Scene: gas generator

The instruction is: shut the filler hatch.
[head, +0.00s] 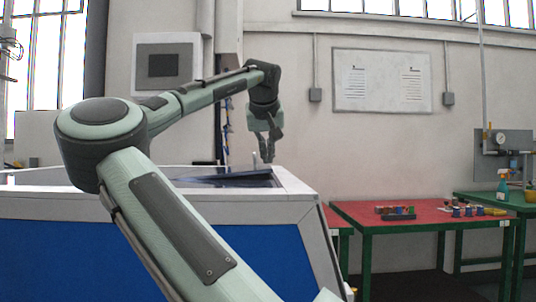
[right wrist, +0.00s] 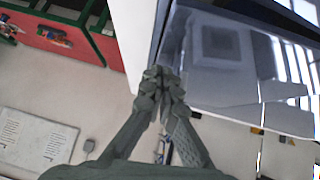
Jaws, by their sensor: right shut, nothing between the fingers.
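The gas generator is a large box with blue sides (head: 60,255) and a pale metal frame around its top. The filler hatch (head: 225,181) shows as a dark, glossy panel in the top, near the right end. My right arm hides part of the box, and I cannot tell the hatch's exact angle from the head view. In the right wrist view the hatch (right wrist: 215,85) is a shiny sheet with reflections. My right gripper (head: 266,160) is over the hatch's far right part, fingers together and empty. In the right wrist view its fingertips (right wrist: 160,76) are close by the hatch's edge; contact is unclear. My left gripper is out of view.
A red-topped table (head: 385,224) with small coloured parts stands right of the generator. A green table (head: 490,203) with a spray bottle (head: 502,185) stands farther right. A whiteboard (head: 382,81) hangs on the back wall. The air above the generator's right end is otherwise free.

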